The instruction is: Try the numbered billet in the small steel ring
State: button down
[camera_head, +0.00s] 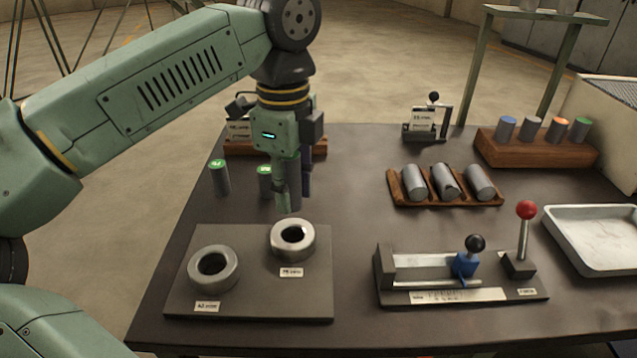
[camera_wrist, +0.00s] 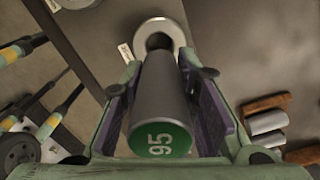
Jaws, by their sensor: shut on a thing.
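My gripper (camera_head: 287,178) is shut on a grey steel billet (camera_head: 291,199), held upright. In the wrist view the billet (camera_wrist: 161,102) sits between the fingers (camera_wrist: 160,110), its green end marked with what reads as 95. Its lower end is above and a little behind the right steel ring (camera_head: 293,252), which looks the smaller of two. They appear apart. That ring (camera_wrist: 172,27) shows beyond the billet in the wrist view, its bore partly covered. The left ring (camera_head: 213,284) looks larger. Both lie on a dark plate (camera_head: 250,300) with small labels too small to read surely.
Two green-topped billets (camera_head: 220,178) (camera_head: 264,182) stand behind the plate. A wooden cradle (camera_head: 395,190) holds three lying billets. A lever fixture (camera_head: 400,270), a pale tray (camera_head: 600,245) and a wooden rack of billets (camera_head: 490,150) are on the right.

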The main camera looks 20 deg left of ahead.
aim_at(292, 222)
jog(key=shift+f+b, duration=1.65)
jog(key=shift+f, duration=0.95)
jog(key=shift+s+f+b, duration=0.1)
jog(key=shift+f+b, duration=0.65)
jog(key=shift+f, duration=0.1)
jog(key=c, duration=1.2)
grip_release()
